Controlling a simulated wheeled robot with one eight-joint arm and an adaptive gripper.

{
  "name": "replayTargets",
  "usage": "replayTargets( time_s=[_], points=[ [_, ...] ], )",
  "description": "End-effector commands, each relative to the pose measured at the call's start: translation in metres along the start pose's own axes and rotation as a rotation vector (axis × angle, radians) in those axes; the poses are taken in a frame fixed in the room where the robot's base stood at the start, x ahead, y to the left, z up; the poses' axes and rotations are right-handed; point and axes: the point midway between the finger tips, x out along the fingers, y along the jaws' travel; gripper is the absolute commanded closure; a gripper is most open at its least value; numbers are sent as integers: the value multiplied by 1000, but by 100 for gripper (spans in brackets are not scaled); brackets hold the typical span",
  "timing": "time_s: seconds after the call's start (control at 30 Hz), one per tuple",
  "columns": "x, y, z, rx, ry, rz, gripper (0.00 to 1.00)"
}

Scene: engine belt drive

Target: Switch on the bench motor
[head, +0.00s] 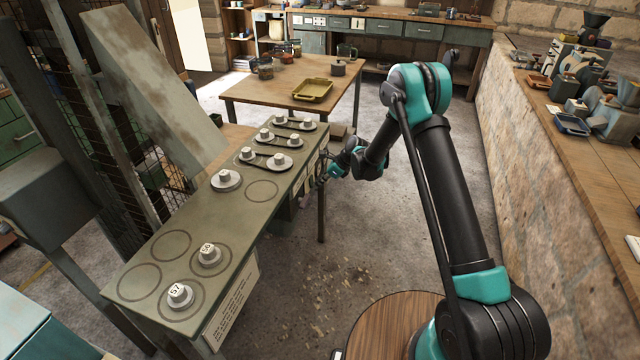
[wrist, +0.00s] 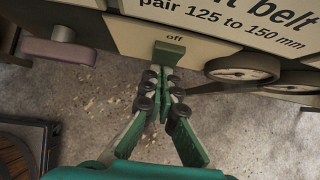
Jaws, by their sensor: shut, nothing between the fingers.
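The switch is a small green lever (wrist: 168,53) on the bench's front side in the wrist view, just below a pale panel marked "off" (wrist: 175,38). My gripper (wrist: 161,73) is shut and empty, its fingertips right at the lower end of the lever; I cannot tell whether they touch it. In the head view my gripper (head: 326,172) is at the far right side of the green bench (head: 205,215), and the switch cannot be made out there. Several grey pulleys stand on the bench top, some joined by dark belts.
A label about belt pairs (wrist: 225,20) and a grey wheel (wrist: 243,68) are right of the switch; a mauve part (wrist: 60,50) is to its left. A wooden table (head: 250,88) with a yellow tray (head: 312,91) stands behind. A stone wall (head: 510,150) runs along the right.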

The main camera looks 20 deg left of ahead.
Motion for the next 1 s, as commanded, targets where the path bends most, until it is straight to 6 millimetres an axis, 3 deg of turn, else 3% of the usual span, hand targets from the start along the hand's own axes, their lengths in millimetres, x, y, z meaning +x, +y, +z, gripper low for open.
replayTargets(
  time_s=[1.0],
  points=[
    [-9, 1, 13, -1, -3, 1, 100]
  ],
)
